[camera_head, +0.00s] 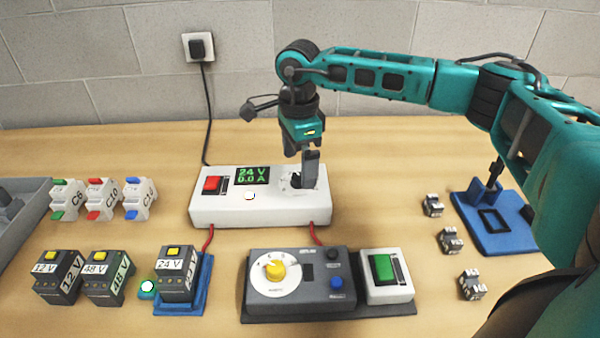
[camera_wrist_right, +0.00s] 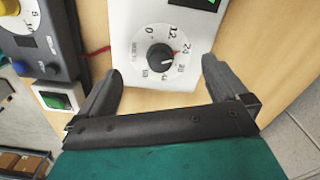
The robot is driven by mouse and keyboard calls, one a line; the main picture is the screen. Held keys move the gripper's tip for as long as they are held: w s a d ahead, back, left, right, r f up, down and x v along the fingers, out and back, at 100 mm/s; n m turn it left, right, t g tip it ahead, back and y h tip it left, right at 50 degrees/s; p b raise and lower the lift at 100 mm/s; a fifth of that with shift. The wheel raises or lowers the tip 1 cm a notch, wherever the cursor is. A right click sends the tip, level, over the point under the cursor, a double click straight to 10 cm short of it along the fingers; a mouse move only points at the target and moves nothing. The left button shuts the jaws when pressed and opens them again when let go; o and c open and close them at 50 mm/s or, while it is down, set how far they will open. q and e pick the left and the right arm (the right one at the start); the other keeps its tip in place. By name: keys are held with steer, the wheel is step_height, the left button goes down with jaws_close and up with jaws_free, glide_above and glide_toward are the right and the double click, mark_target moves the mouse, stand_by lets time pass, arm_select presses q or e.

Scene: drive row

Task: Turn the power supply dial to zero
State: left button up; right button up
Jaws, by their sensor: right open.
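The white power supply (camera_head: 262,212) stands at the middle of the table. Its screen (camera_head: 252,174) reads 24 V and 0.0 A. In the head view my right gripper (camera_head: 303,180) points down over its right part and largely covers the dial. The open fingers of my right gripper (camera_wrist_right: 162,72) stand apart at either side of the knob, with nothing held. My left gripper is not in view.
A red switch (camera_head: 212,185) sits left of the screen. In front stand a grey unit with a yellow knob (camera_head: 275,271) and a green switch (camera_head: 384,267). Voltage blocks (camera_head: 108,275) and small modules (camera_head: 100,200) stand left; a blue fixture (camera_head: 492,240) stands right.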

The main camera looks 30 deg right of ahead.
mark_target(299, 179)
steer(key=shift+m, duration=1.1)
steer(key=shift+f+b, duration=0.8)
steer(key=shift+f, duration=0.4)
